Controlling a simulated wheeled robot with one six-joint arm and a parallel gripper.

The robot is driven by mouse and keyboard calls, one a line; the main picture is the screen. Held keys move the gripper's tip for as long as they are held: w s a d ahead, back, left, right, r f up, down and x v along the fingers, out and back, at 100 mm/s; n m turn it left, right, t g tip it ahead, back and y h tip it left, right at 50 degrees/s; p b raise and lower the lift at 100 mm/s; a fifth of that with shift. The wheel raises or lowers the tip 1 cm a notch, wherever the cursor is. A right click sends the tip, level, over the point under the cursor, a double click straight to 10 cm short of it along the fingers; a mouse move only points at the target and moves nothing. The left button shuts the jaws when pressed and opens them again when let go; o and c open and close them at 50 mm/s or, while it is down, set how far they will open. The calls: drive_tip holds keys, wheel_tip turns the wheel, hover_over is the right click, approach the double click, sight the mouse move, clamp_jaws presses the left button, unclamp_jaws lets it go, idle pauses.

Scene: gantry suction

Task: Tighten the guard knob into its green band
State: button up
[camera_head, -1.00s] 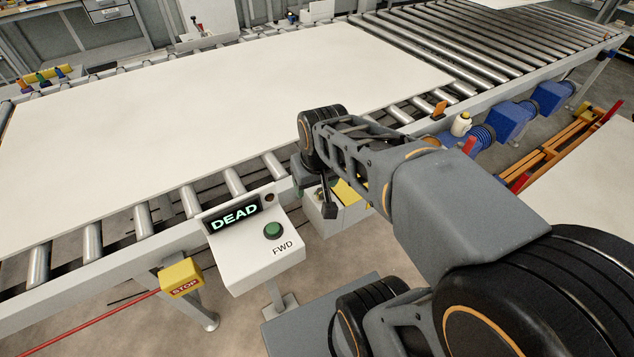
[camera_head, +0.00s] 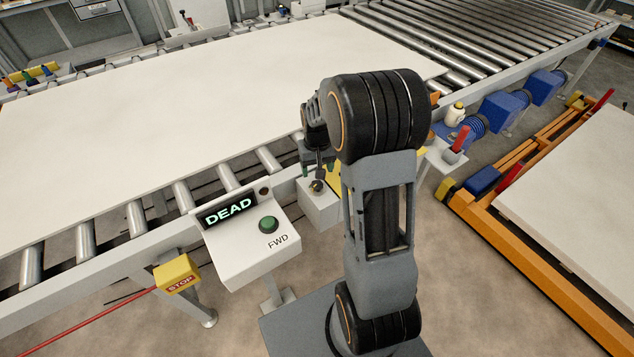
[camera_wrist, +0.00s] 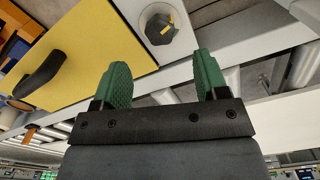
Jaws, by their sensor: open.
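The guard knob (camera_wrist: 160,27) is a dark round knob with a yellow pointer line, on a pale plate in the wrist view. It also shows small in the head view (camera_head: 317,186), on top of a white box (camera_head: 318,212) beside the conveyor. No green band can be made out around the knob. My gripper (camera_wrist: 160,62) has green pads. Its fingers are apart with nothing between them. The knob lies beyond the fingertips, roughly in line with the gap and apart from them. In the head view my gripper (camera_head: 318,166) hangs just above the knob, partly hidden by my arm.
A yellow panel with a black handle (camera_wrist: 42,75) lies beside the knob. The roller conveyor carries a large white board (camera_head: 200,100). A control box reading DEAD (camera_head: 245,235) and a yellow STOP box (camera_head: 177,272) stand nearby. An orange frame (camera_head: 540,265) is at right.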

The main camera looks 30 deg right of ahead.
sight(317, 184)
wheel_tip(317, 184, down, 7)
drive_tip(key=shift+r, duration=0.1)
idle(0.3)
drive_tip(key=shift+c, duration=0.2)
drive_tip(key=c, duration=0.9)
